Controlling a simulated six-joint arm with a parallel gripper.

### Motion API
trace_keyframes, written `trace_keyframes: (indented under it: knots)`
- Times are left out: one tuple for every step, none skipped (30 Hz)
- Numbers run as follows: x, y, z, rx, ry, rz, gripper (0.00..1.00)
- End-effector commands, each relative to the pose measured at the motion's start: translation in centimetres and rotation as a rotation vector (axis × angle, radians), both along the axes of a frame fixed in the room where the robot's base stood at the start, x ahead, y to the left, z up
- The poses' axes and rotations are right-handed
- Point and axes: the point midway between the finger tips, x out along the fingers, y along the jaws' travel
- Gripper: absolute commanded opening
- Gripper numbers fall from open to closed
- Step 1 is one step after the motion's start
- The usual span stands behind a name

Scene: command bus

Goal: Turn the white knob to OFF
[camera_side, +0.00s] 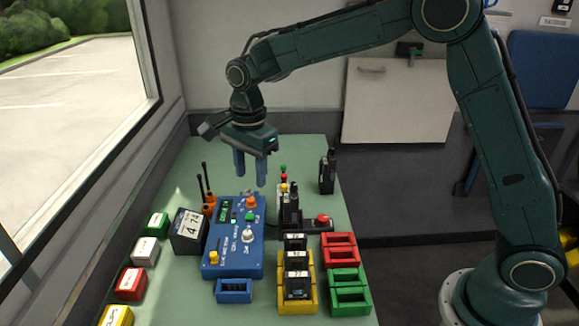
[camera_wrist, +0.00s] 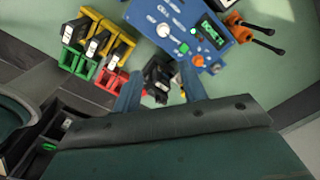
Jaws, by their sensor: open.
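The white knob (camera_side: 249,237) sits on the top face of a blue control box (camera_side: 224,262) on the green table. In the wrist view the white knob (camera_wrist: 163,30) shows near the top, on the blue box (camera_wrist: 145,12). Its labels and pointer are too small to read, so I cannot tell its setting. My gripper (camera_side: 250,172) hangs fingers down above the far end of the box, apart from the knob. Its two fingers are spread with nothing between them. In the wrist view my gripper (camera_wrist: 161,92) has both fingers below the knob in the picture.
An orange knob (camera_side: 251,202) and a yellow knob (camera_side: 213,257) are on the box. A dark box with a red button (camera_side: 321,219), radios (camera_side: 327,173) and yellow, red and green (camera_side: 349,292) holders stand right.

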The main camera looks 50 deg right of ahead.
Motion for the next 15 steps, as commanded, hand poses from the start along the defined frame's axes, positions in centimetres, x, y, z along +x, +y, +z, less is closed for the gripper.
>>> trace_keyframes:
  knots:
    - [0.5, 0.4, -0.9, -0.001, 0.011, -0.028, 0.42]
    - [0.7, 0.6, -1.3, -0.002, 0.017, -0.046, 0.42]
    - [1.0, 0.9, -1.7, -0.003, 0.021, -0.066, 0.42]
    - [1.2, 1.0, -2.0, -0.004, 0.025, -0.077, 0.42]
    - [1.3, 1.1, -2.2, -0.005, 0.028, -0.088, 0.42]
    - [1.4, 1.3, -2.5, -0.005, 0.031, -0.099, 0.42]
    - [1.5, 1.3, -2.6, -0.006, 0.032, -0.105, 0.42]
    - [1.6, 1.4, -2.7, -0.006, 0.033, -0.111, 0.42]
    - [1.6, 1.4, -2.8, -0.006, 0.035, -0.116, 0.42]
    - [1.7, 1.4, -2.8, -0.006, 0.035, -0.118, 0.42]
    - [1.7, 1.5, -2.9, -0.007, 0.035, -0.119, 0.42]
    - [1.7, 1.5, -2.9, -0.007, 0.035, -0.119, 0.42]
    - [1.7, 1.4, -2.9, -0.007, 0.035, -0.119, 0.42]
    - [1.7, 1.4, -2.9, -0.007, 0.035, -0.119, 0.42]
    - [1.6, 1.4, -2.9, -0.007, 0.035, -0.118, 0.42]
